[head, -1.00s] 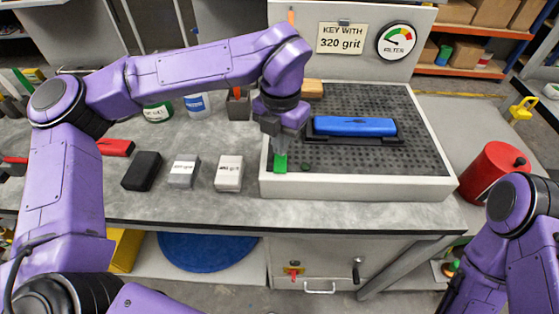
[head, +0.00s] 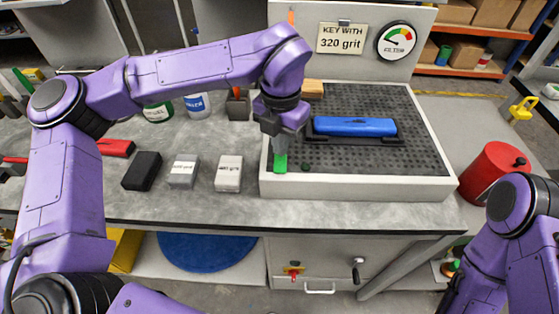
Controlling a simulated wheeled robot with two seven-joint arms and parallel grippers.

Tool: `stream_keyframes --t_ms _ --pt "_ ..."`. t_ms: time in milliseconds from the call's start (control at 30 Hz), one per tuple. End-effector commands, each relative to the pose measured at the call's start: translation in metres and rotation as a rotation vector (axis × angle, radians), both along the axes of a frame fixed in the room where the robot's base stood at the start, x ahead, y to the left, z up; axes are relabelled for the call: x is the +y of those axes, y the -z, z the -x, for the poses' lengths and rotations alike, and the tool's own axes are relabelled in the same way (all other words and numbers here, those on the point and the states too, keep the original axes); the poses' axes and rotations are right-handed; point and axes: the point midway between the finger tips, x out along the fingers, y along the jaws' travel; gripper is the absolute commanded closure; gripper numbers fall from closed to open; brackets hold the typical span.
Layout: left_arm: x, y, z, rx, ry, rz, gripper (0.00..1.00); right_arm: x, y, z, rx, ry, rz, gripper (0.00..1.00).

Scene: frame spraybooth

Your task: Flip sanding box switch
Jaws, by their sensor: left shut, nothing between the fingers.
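The sanding box (head: 360,188) is a white-rimmed tray with a dark perforated top at the middle right of the bench. A green switch piece (head: 280,164) sits at its front left corner. My left gripper (head: 281,152) points down right at the green piece and partly covers it; its fingers are shut with nothing between them. I cannot tell whether they touch it or which way the switch is set. A small dark round knob (head: 306,167) is just right of it. My right arm shows at the right edge, but its gripper is out of view.
A blue sanding block (head: 355,126) lies on a black holder on the box. Black, grey and white blocks (head: 229,173) stand on the bench to the left. A filter gauge (head: 397,42) and a "320 grit" sign (head: 341,38) are behind. A red can (head: 490,168) stands at right.

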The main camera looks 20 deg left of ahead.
Motion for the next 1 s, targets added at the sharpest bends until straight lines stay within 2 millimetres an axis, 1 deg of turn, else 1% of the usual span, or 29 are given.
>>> stream_keyframes --t_ms 267,1000 --pt "0.000 0.001 0.000 0.000 0.000 0.000 1.00 0.000 0.001 0.000 0.000 0.000 0.000 0.57" --pt "0.000 0.013 0.000 0.000 0.000 0.000 1.00 0.000 0.008 0.000 0.000 0.000 0.000 0.57"
